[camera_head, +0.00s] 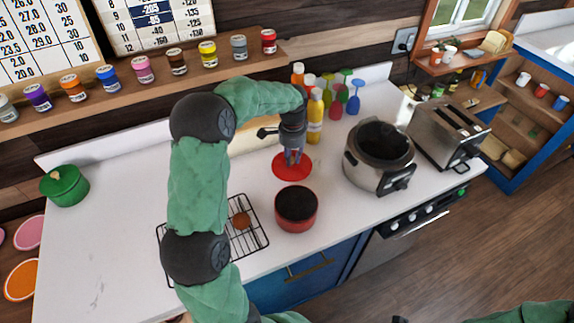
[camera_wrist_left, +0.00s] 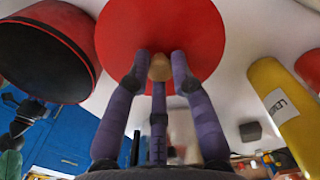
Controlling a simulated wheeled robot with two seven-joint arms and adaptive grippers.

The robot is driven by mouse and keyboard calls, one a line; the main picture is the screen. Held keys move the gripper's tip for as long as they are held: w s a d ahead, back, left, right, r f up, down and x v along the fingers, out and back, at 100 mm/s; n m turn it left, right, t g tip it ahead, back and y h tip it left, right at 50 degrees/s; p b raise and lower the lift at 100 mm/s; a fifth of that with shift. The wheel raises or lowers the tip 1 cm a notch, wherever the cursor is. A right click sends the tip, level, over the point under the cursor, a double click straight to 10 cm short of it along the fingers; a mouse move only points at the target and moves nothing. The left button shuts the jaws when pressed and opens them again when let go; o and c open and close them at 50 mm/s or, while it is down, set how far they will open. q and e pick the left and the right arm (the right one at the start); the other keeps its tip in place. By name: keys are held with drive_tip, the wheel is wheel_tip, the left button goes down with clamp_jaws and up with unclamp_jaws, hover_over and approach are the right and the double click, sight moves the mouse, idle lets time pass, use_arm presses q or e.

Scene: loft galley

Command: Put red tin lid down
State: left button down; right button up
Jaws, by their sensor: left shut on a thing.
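The red tin lid (camera_head: 281,168) is a flat red disc over the white counter, just behind the red pot. In the left wrist view the lid (camera_wrist_left: 190,25) shows with its tan knob (camera_wrist_left: 160,68) between my purple fingers. My left gripper (camera_head: 292,160) points down and is shut on the lid by that knob. I cannot tell if the lid touches the counter. The red pot (camera_head: 296,216) with a dark inside stands open at the counter's front; it also shows in the left wrist view (camera_wrist_left: 50,50). My right gripper is not in view.
A yellow bottle (camera_head: 315,118) and other bottles stand behind the lid. A steel cooker (camera_head: 367,174) and a toaster (camera_head: 450,130) are to the right. A wire rack (camera_head: 258,232) lies left of the pot, and a green pot (camera_head: 64,185) stands far left.

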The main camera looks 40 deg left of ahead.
use_arm(q)
drive_tip(key=a+f, duration=0.2)
drive_tip(key=f, duration=0.1)
drive_tip(key=shift+w+a+f, duration=0.1)
drive_tip(key=shift+w+a, duration=0.2)
drive_tip(key=shift+w, duration=0.1)
drive_tip(key=shift+w+a+f+b, duration=0.1)
drive_tip(key=shift+f+b, duration=0.5)
drive_tip(key=shift+f, duration=1.05)
drive_tip(key=c, duration=1.1)
unclamp_jaws()
drive_tip(key=shift+f, duration=0.15)
wheel_tip(320, 180, up, 12)
drive_tip(key=shift+r+p, duration=0.2)
drive_tip(key=shift+p, duration=0.95)
drive_tip(key=shift+f, duration=0.1)
